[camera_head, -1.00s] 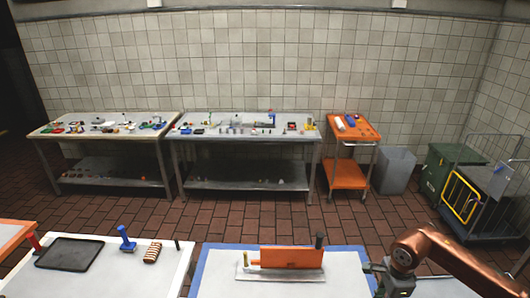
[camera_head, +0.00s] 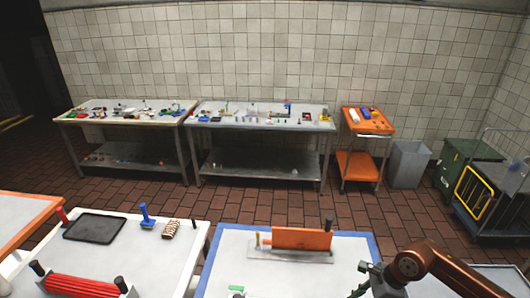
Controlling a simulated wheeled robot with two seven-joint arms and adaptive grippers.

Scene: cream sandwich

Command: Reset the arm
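My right arm, copper coloured, comes in at the lower right. Its dark gripper (camera_head: 363,279) is beside the right edge of the blue-bordered white table (camera_head: 222,262). The fingers are small and partly cut by the frame's bottom edge, so I cannot tell whether they are open, and I see nothing clearly held. My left arm and gripper are not in view. On that table an orange block (camera_head: 302,239) stands on a pale base, with a dark-topped post at its right end. A small green piece (camera_head: 237,289) lies near the front.
A white table at the left holds a black tray (camera_head: 95,228), a blue-handled tool (camera_head: 146,213), a striped block (camera_head: 171,229) and a red ribbed roller (camera_head: 80,287). Two work tables, an orange cart (camera_head: 368,121), a grey bin (camera_head: 408,164) and a green container (camera_head: 463,160) stand behind. Brick floor between is clear.

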